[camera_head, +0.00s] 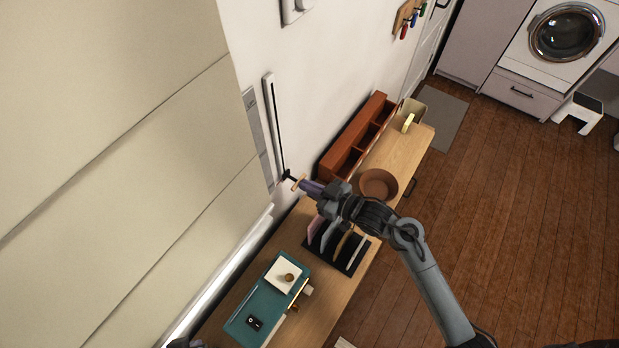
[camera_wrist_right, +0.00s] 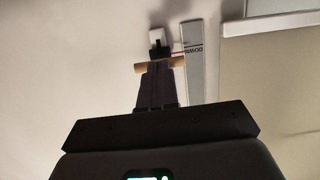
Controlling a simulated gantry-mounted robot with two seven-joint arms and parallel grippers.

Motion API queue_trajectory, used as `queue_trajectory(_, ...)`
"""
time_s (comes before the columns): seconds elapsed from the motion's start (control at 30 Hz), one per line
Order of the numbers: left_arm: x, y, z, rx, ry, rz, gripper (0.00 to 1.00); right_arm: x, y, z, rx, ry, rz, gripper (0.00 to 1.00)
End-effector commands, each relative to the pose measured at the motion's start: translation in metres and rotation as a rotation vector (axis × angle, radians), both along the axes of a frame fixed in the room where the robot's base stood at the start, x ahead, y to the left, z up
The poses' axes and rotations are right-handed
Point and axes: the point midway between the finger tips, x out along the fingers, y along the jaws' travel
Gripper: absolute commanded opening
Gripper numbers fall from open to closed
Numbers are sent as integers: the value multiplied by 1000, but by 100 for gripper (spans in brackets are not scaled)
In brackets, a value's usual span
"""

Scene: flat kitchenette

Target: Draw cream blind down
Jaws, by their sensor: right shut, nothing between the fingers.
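The cream blind (camera_head: 120,150) fills the left of the head view in broad panels. Below its lower edge shows a bright strip. On the wall beside it is an upright slider track (camera_head: 273,120) with a dark slot. Its dark lever with a tan crosspiece (camera_head: 297,183) is at the track's lower end. My right gripper (camera_head: 304,185) is shut and empty, its tips at the crosspiece. In the wrist view the tan crosspiece (camera_wrist_right: 160,65) lies across the fingertips; contact cannot be told. A grey strip reading DOWN (camera_wrist_right: 194,55) is beside it.
Below my right arm, a wooden counter (camera_head: 225,320) runs along the wall. Open floor (camera_head: 500,200) lies to the right.

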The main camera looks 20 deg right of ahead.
Motion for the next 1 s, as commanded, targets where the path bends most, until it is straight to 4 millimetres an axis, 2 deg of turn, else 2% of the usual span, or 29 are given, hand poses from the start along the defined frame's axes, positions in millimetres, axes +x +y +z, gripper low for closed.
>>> queue_trajectory(0.17, 0, 0, 9, 0, 0, 0, 0, -1, 0, 8, 0, -1, 1, 0)
queue_trajectory(0.5, 0, 2, 49, 7, -1, -5, 0, -15, -4, 40, -2, 2, 12, 0)
queue_trajectory(0.57, 0, 2, 39, 7, -7, -6, 0, -28, -13, 32, -5, 2, 11, 0)
queue_trajectory(0.8, -1, 3, 27, 14, 3, -8, 0, -66, -38, 43, -4, 2, 12, 0)
queue_trajectory(1.0, -1, 3, 24, 12, 2, -8, 0, -86, -51, 49, -2, 1, 11, 0)
